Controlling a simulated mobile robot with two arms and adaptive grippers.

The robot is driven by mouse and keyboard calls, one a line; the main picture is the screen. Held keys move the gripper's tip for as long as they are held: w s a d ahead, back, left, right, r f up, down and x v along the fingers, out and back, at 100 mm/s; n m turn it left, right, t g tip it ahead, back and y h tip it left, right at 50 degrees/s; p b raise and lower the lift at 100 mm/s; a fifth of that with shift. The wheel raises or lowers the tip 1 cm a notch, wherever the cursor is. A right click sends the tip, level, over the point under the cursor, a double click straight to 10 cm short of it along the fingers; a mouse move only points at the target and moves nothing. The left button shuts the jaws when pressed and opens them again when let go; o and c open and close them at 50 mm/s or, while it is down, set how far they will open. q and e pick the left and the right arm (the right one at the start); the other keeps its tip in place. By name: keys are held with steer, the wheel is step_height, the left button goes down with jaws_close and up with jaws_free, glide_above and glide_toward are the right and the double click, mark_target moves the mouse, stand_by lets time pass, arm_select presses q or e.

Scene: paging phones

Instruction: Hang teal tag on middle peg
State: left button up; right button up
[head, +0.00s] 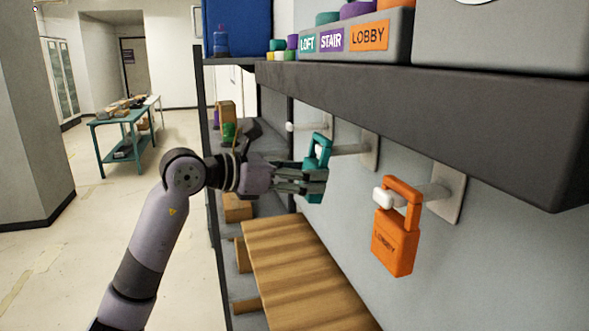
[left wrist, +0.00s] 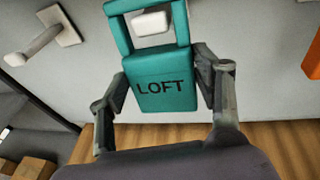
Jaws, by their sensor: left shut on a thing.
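The teal tag (head: 316,188), lettered LOFT, is gripped by its body in my left gripper (head: 304,180). It also shows in the left wrist view (left wrist: 158,82), between the two fingers (left wrist: 165,78), its loop upward. The middle peg (head: 350,149) sticks out from a wall plate. The peg's white end (left wrist: 152,22) shows inside the tag's loop in the left wrist view. In the head view the loop overlaps the peg's end. How far the peg passes through is hard to tell. My right gripper is out of view.
An orange LOBBY tag (head: 395,245) hangs on the nearest peg (head: 432,192). The far peg (head: 305,126) is bare. A dark shelf edge (head: 420,105) runs above the pegs, and a wooden surface (head: 300,270) lies below.

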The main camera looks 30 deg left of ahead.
arm_select(q)
steer(key=shift+w+d, duration=0.55)
steer(key=shift+w, duration=0.05)
steer(key=shift+w+d+f, duration=0.35)
steer(key=shift+w+f, duration=0.05)
steer(key=shift+f, duration=0.1)
steer(key=o, duration=1.4)
steer(key=shift+c, duration=0.2)
steer(key=v, duration=1.2)
